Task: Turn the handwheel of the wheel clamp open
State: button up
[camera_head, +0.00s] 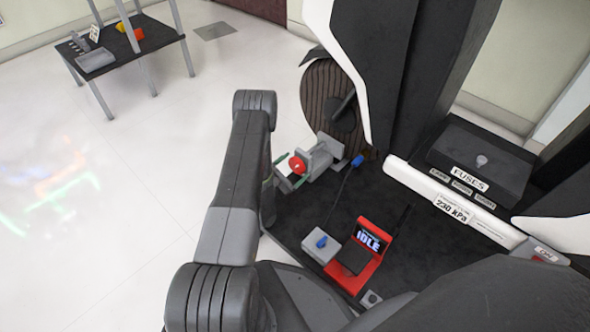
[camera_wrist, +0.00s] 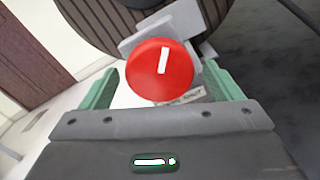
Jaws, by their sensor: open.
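The red handwheel (camera_head: 297,164) of the wheel clamp sits on the end of the grey clamp (camera_head: 322,158), which stands beside the ribbed brown wheel (camera_head: 323,98). In the wrist view the handwheel (camera_wrist: 160,70) is a round red disc with a white mark that leans slightly right of upright. My gripper (camera_wrist: 165,88) is open. Its two green fingers stand to the left and right of the handwheel, with visible gaps. I cannot tell how far the fingertips reach along it. In the head view my arm hides part of my gripper.
A red device (camera_head: 362,258) reading "IDLE" and a grey box with a blue knob (camera_head: 321,243) stand on the dark platform. A blue-ended cable runs near the clamp. A black "FUSES" box (camera_head: 480,160) is at right. A table (camera_head: 125,48) stands far left; the floor between is clear.

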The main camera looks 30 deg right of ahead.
jog(key=shift+w+d, duration=0.15)
jog(key=shift+d, duration=0.4)
jog(key=c, duration=1)
jog(key=shift+n, duration=0.3)
jog(key=n+b, duration=0.1)
jog(key=n, duration=0.2)
jog(key=shift+n+b, duration=0.55)
jog(key=shift+n, duration=1.45)
